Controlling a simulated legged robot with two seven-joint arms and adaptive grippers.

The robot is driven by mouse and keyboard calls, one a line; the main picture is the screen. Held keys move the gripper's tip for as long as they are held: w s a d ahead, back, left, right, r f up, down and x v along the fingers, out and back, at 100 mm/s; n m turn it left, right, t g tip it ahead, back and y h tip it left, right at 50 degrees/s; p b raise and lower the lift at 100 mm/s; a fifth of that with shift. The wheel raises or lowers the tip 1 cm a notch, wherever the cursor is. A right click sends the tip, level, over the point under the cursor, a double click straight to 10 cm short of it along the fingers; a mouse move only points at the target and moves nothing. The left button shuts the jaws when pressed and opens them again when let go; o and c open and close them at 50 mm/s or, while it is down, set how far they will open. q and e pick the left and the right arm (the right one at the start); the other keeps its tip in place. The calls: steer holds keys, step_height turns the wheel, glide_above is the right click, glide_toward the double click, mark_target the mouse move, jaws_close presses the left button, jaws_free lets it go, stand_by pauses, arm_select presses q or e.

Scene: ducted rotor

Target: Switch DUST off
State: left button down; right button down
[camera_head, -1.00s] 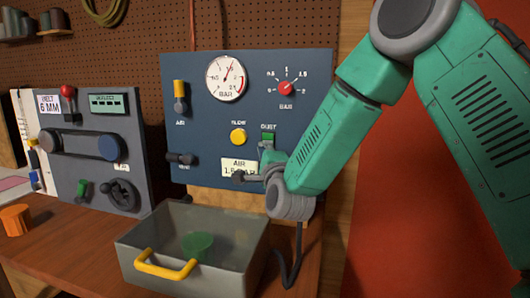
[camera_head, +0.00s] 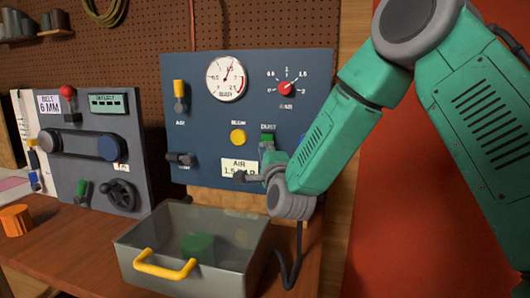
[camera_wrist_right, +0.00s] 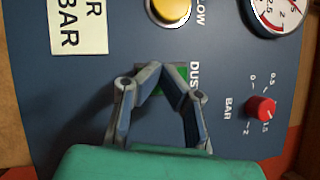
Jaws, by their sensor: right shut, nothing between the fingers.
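The DUST switch (camera_head: 267,138) is a green rocker under its label, low on the right of the blue panel (camera_head: 205,120). In the right wrist view its green face (camera_wrist_right: 181,78) shows partly behind my fingers. My right gripper (camera_head: 262,160) is at the panel, just below the switch. In the wrist view the right gripper (camera_wrist_right: 162,69) is shut and empty, with its fingertips over the green switch. I cannot tell whether they touch it. Part of the switch is hidden. My left gripper is not in view.
A yellow BLOW button (camera_head: 238,137) is left of DUST. A red BAR knob (camera_head: 286,88) and a gauge (camera_head: 225,78) are above. An AIR plate (camera_head: 236,167) is beside my gripper. A grey bin (camera_head: 145,250) with a yellow handle stands below on the bench.

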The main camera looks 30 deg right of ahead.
steer(key=shift+s+a+r, duration=0.45)
steer(key=shift+s+a, duration=0.1)
steer(key=shift+a, duration=0.1)
steer(key=s+a+r, duration=0.2)
steer(key=s+a, duration=0.1)
steer(key=shift+a+p, duration=0.25)
steer(key=shift+p, duration=0.05)
stand_by(0.4)
stand_by(0.4)
